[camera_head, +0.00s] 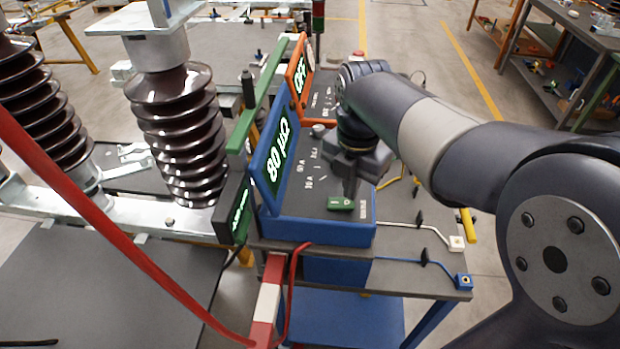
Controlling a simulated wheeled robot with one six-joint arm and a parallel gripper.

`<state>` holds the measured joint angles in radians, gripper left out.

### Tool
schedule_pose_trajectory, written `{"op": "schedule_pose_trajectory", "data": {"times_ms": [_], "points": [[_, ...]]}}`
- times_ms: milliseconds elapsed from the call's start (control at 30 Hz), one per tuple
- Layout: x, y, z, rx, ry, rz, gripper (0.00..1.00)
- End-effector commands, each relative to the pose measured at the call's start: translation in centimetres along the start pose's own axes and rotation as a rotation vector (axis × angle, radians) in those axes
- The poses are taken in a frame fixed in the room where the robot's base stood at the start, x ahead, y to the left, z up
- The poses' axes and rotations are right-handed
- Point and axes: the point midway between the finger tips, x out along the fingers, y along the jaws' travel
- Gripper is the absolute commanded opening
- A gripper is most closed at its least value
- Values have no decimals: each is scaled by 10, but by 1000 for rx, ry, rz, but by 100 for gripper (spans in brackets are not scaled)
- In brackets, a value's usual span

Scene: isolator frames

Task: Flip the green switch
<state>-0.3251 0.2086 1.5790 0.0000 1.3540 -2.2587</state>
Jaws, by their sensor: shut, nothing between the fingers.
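The green switch (341,203) is a small green block with a pale spot on the dark top panel of a blue instrument box (318,231). My arm comes in from the right and hides part of the panel behind the gripper.
An orange instrument (299,72) reading "OFF" stands behind the blue box. Brown ribbed insulators (180,130) stand at the left. A red cable (95,230) crosses the left foreground. White and blue leads with end blocks (457,243) lie on the grey table to the right.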

Motion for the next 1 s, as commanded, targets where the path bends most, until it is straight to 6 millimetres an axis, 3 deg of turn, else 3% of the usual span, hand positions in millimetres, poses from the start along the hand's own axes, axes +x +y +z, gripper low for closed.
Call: {"op": "schedule_pose_trajectory", "data": {"times_ms": [1000], "points": [[7, 0, 0, 0, 0, 0, 0]]}}
